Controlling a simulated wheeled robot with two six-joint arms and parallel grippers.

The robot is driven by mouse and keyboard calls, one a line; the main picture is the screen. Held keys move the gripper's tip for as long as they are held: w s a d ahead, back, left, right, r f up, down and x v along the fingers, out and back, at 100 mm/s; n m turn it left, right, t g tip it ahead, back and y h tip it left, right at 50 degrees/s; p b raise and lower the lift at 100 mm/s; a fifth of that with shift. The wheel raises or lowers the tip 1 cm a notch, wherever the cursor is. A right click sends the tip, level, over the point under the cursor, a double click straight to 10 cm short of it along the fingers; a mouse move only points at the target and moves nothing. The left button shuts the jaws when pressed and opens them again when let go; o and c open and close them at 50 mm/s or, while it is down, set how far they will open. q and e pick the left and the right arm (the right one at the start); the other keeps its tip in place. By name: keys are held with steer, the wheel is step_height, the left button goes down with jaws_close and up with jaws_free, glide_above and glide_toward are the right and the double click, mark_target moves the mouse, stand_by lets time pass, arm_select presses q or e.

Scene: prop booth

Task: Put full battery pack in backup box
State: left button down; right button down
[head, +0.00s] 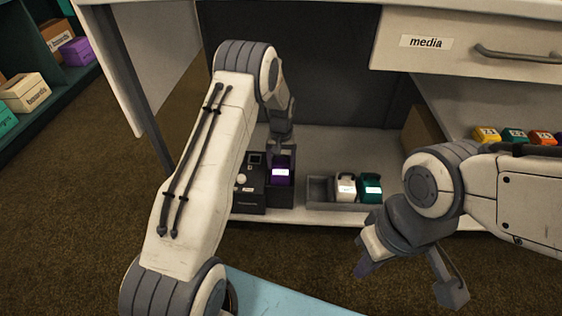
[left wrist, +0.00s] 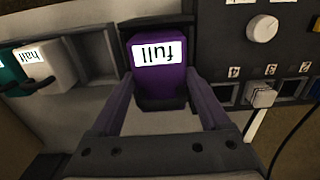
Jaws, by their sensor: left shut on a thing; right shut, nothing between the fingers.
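The purple battery pack (head: 282,172) stands upright at the dark charger-like unit in the open cabinet. In the left wrist view the pack (left wrist: 160,85) shows a white label reading "full", upside down. My left gripper (head: 282,150) is shut on it, with one finger on each side. A dark box-like part (head: 280,199) lies directly below the pack; I cannot tell how deep the pack sits in it. No box labelled backup is readable. My right gripper (head: 363,268) is shut and empty, in front of the cabinet at lower right.
The dark unit (head: 249,196) has a knob (left wrist: 262,28) and numbered switches. A grey tray (head: 320,190) beside it holds a white pack (head: 346,186) labelled "half" and a teal pack (head: 370,187); its left compartment is empty. A "media" drawer (head: 460,60) overhangs at upper right.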

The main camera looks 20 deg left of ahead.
arm_select(q)
steer(key=shift+f, duration=0.55)
jaws_free()
steer(key=shift+f, duration=0.1)
step_height(320, 180, up, 11)
steer(key=p, duration=0.5)
steer(key=shift+f, duration=0.15)
stand_by(0.6)
